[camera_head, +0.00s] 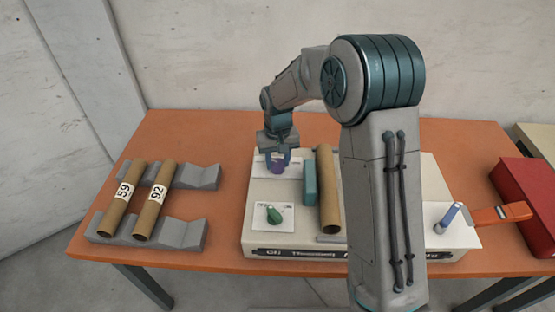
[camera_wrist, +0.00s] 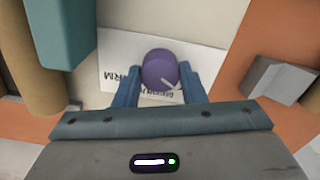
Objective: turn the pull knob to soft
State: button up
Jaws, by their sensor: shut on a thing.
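The purple pull knob (camera_wrist: 160,68) sits on a white label plate (camera_wrist: 114,60) with dark lettering, partly covered in the wrist view. A white pointer mark shows on the knob's lower right side in that view. My gripper (camera_wrist: 158,76) has its two blue fingers on either side of the knob, shut on it. In the head view the knob (camera_head: 277,168) is at the back left of the cream machine (camera_head: 262,232), below my gripper (camera_head: 277,158). The word soft cannot be read in either view.
A green knob (camera_head: 274,214) is in front of the purple one. A grey rack (camera_head: 182,233) with two numbered tubes is at left.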

aim_at(277, 163)
jog(key=shift+r, duration=0.1)
jog(key=o, duration=1)
notch_tip(277, 163, up, 14)
jog(key=shift+b, duration=0.3)
jog(key=s+d+r+m+t, duration=0.1)
jog(key=s+d+r+t, duration=0.15)
jog(key=s+d, duration=0.9)
jog(key=s+d+f+m, duration=0.1)
jog(key=s+d, duration=0.1)
jog(key=s, duration=0.5)
jog(key=s+d+f+m, duration=0.1)
jog(key=s+d, duration=0.1)
jog(key=s, duration=0.5)
jog(key=shift+d+f, duration=0.15)
jog(key=shift+f, duration=0.15)
